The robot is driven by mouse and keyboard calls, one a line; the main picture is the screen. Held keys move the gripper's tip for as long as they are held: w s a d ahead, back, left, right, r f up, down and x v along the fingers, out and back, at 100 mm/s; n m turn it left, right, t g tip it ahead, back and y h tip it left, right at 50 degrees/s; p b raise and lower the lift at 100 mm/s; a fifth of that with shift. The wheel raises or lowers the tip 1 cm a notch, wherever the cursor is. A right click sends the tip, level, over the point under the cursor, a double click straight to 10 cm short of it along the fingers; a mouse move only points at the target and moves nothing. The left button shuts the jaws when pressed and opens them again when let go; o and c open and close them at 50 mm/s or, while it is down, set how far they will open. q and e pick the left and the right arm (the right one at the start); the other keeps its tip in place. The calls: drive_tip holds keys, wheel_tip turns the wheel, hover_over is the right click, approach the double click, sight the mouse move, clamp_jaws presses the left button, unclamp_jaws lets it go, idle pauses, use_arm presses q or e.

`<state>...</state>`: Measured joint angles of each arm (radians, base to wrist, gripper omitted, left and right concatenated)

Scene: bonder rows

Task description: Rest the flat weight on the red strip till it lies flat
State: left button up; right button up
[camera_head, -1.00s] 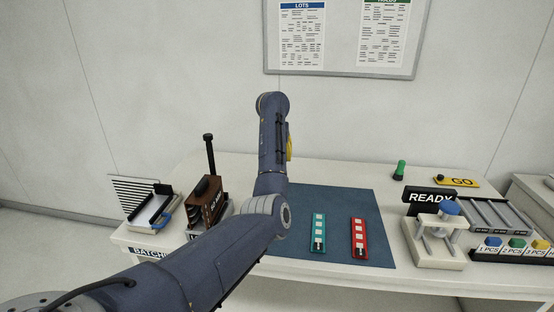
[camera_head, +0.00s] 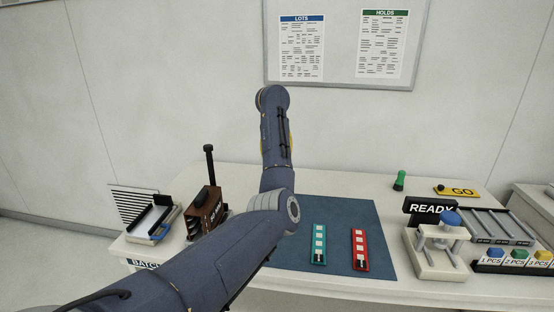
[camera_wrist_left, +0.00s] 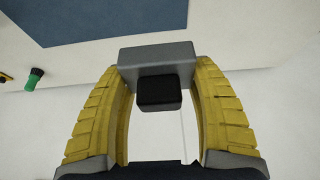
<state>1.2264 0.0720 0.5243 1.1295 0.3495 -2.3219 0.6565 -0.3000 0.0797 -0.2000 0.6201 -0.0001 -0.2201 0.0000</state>
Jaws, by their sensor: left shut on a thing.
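The red strip (camera_head: 360,250) lies on the blue mat (camera_head: 345,213), right of a teal strip (camera_head: 319,232). Both carry pale squares. In the left wrist view my left gripper (camera_wrist_left: 160,68) is shut on the flat weight (camera_wrist_left: 155,54), a grey block with a black knob (camera_wrist_left: 158,92) between the yellow fingers. In the head view my own arm hides the weight and nearly all of the gripper. The red strip is not visible in the wrist view, so the weight's height above the table cannot be told. My right gripper is not in view.
A brown box device (camera_head: 205,212) and a slotted stand (camera_head: 150,215) are at the left. A clamp-like press with a blue knob (camera_head: 440,250), a READY sign (camera_head: 430,207), a green-handled tool (camera_head: 399,180) and a grey tray (camera_head: 490,224) stand at the right.

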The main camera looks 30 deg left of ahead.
use_arm(q)
drive_tip(key=shift+r, duration=0.65)
drive_tip(key=shift+f, duration=0.1)
